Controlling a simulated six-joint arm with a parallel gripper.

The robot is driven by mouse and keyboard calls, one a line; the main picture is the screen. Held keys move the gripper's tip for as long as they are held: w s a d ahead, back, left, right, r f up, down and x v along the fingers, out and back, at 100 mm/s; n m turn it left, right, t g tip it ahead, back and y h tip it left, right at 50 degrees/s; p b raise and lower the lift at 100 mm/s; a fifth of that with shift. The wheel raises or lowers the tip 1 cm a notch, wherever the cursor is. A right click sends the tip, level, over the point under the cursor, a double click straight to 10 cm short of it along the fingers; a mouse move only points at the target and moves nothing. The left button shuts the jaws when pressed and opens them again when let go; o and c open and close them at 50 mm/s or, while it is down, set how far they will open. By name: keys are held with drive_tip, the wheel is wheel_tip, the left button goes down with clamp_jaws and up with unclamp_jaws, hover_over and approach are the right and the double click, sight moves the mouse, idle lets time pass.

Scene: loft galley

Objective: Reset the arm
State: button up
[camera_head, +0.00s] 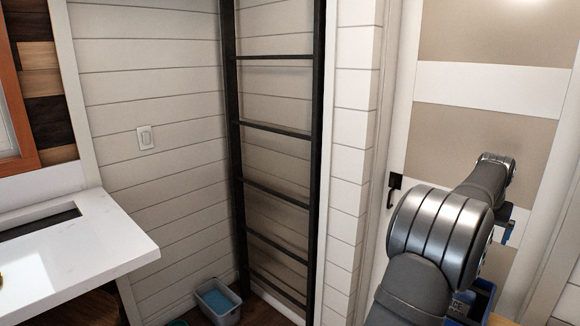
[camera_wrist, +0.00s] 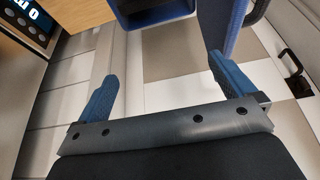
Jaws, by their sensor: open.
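My gripper shows in the wrist view (camera_wrist: 163,68), with its two blue fingers spread wide apart. Nothing is held between them. Beyond the fingers is a door (camera_wrist: 180,50) with beige and white panels. In the head view my grey arm reaches up from the lower right in front of the same door (camera_head: 490,90). A small blue part near the arm's far end may be a fingertip; most of the gripper is hidden there by the arm.
A dark blue object (camera_wrist: 155,12) is at the wrist view's top edge. A black door handle (camera_head: 393,187) is left of my arm. A black ladder (camera_head: 317,150) stands against the wall. A grey bin (camera_head: 218,302) is on the floor; a white counter (camera_head: 80,250) is at left.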

wheel_tip(320, 180, up, 4)
drive_tip(key=s+d+f, duration=0.8)
drive_tip(key=s, duration=0.2)
drive_tip(key=s+d+f, duration=0.7)
drive_tip(key=s+f, duration=0.2)
drive_tip(key=s, duration=0.2)
drive_tip(key=shift+s+d+f, duration=0.25)
drive_tip(key=shift+d+f, duration=0.05)
drive_tip(key=shift+d, duration=0.05)
